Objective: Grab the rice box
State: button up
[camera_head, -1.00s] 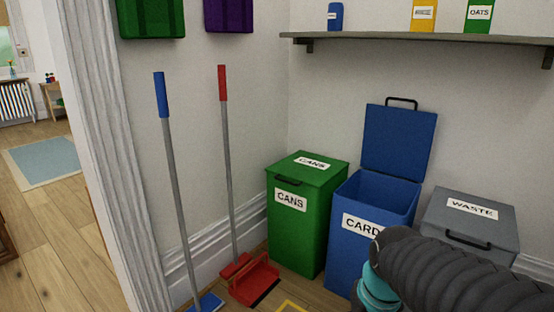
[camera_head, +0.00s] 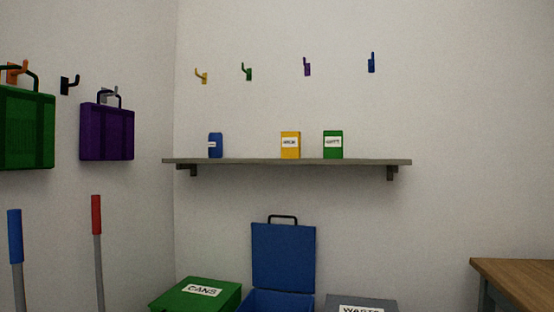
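Three small containers stand on the wall shelf (camera_head: 230,161). A yellow box (camera_head: 290,151) with a white label stands right of the shelf's middle; its print is too small to read surely. A green box (camera_head: 333,152) stands just to its right; its label reads OATS in the earlier frame. A blue rounded container (camera_head: 215,151) with a small label stands near the left end. I cannot read the word rice on any of them. All are upright and apart from each other. My gripper is not in view.
A wooden table (camera_head: 525,275) stands at right. Hooks, green (camera_head: 25,130) and purple (camera_head: 107,133) cases and broom handles line the walls.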

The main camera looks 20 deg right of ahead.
aim_at(290, 140)
jog(key=u, duration=0.1)
jog(key=i, duration=1)
jog(key=z, duration=1.05)
jog(key=i, duration=0.75)
jog(key=z, duration=0.75)
